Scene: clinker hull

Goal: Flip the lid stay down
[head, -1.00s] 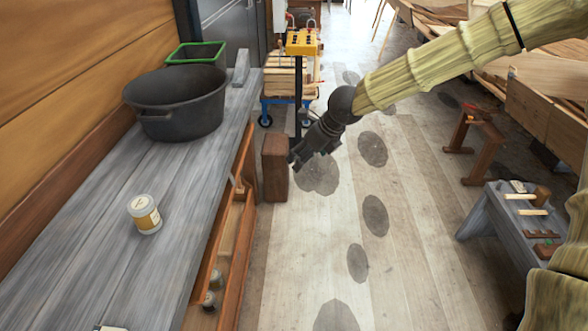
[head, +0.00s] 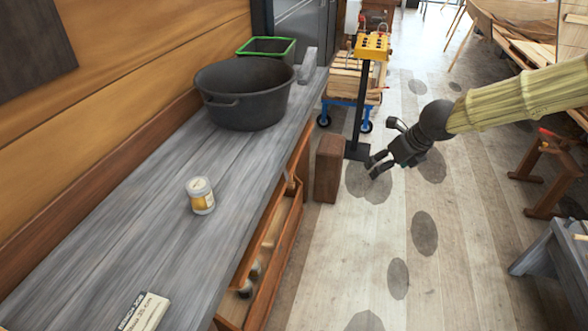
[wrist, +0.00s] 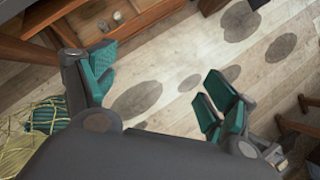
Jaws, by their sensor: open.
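My gripper (head: 378,166) is open and empty over the floor, to the right of the bench and of a brown wooden block. In the wrist view its green-padded fingers (wrist: 160,92) are spread wide with only floor between them. A small upright wooden piece (head: 291,181) stands at the bench's front edge, above an open wooden compartment (head: 268,262). It may be the lid stay, but I cannot tell for sure. My gripper is well apart from it.
The grey bench (head: 150,220) carries a black tub (head: 243,98), a jar (head: 201,196) and a label card (head: 143,312). The brown block (head: 328,168) and a yellow control box (head: 372,46) on a post stand beyond.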

